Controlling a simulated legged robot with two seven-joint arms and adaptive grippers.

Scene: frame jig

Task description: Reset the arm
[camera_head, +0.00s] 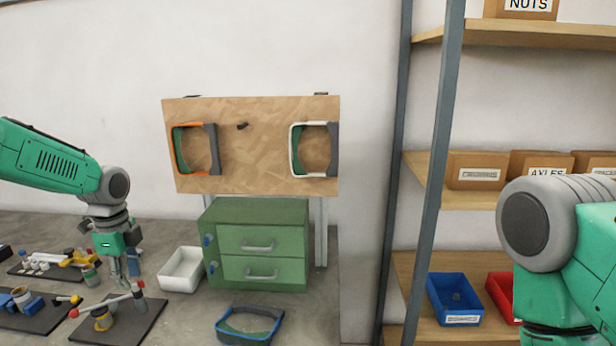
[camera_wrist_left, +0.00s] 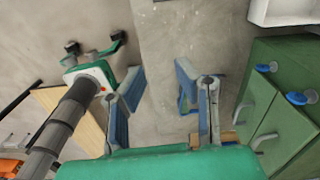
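My left gripper (camera_head: 124,275) points down above the left part of the grey bench in the head view. In the left wrist view its two blue-grey fingers (camera_wrist_left: 160,98) stand apart with only bare grey surface between them, so it is open and empty. My right arm (camera_head: 560,250) shows at the right edge of the head view, and its gripper is below that picture. In the left wrist view a dark wrist with a green and white end, seemingly my right gripper (camera_wrist_left: 95,42), has its two dark-tipped fingers spread and nothing between them.
A green cabinet (camera_head: 260,212) stands right of my left gripper, with a white bin (camera_head: 182,269) between. Dark plates with clamps (camera_head: 120,322) lie around it. A blue-edged frame (camera_head: 250,325) lies in front. A board (camera_head: 250,180) holds two frames. Shelving with bins (camera_head: 455,298) stands right.

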